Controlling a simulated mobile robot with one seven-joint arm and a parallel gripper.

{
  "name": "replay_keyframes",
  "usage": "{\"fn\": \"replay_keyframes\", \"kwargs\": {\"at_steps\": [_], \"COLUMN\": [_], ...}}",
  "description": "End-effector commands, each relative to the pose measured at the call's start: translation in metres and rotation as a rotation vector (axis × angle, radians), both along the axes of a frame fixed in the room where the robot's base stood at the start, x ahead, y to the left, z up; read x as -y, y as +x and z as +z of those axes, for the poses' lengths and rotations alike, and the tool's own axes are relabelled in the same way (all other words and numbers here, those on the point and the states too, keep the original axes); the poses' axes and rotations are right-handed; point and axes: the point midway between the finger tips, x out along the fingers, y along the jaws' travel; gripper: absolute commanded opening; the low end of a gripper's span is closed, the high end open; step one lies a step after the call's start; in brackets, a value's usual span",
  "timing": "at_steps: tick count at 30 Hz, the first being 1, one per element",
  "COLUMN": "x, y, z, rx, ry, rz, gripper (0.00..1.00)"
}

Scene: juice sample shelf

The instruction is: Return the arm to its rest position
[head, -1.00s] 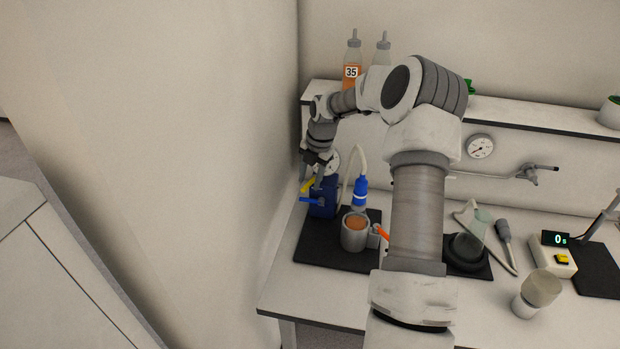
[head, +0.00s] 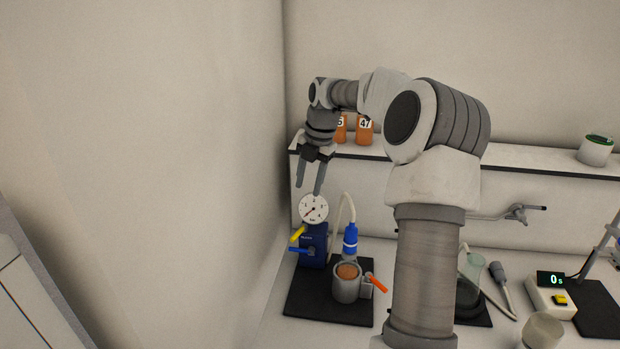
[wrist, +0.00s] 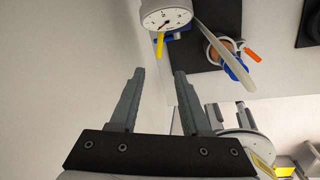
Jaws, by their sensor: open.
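My gripper (head: 309,190) is open and empty in the head view. It hangs fingers-down in the air, just above the round dial gauge (head: 313,208) of the blue pump unit (head: 314,249) as seen there. In the wrist view my gripper (wrist: 156,75) shows two spread grey fingers with nothing between them. The gauge (wrist: 166,14) is beyond the fingertips at the top of the wrist view. My arm crosses the right middle of the head view and hides part of the bench and shelf.
Two orange bottles, one labelled 47 (head: 365,131), stand on the shelf (head: 420,159) behind my wrist. A cup (head: 347,287) of orange liquid sits on a black mat (head: 308,301) with an orange handle (head: 377,283) beside it. A wall rises close on the left.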

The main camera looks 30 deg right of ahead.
Motion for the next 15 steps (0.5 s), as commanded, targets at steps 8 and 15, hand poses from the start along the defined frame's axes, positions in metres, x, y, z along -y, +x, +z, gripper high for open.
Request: {"fn": "replay_keyframes", "kwargs": {"at_steps": [8,15], "x": [0.002,0.002], "y": [-0.003,-0.003], "z": [0.018,0.018], "rx": [0.000,-0.001], "ry": [0.000,0.001], "rz": [0.000,0.000], "gripper": [0.47,0.47]}}
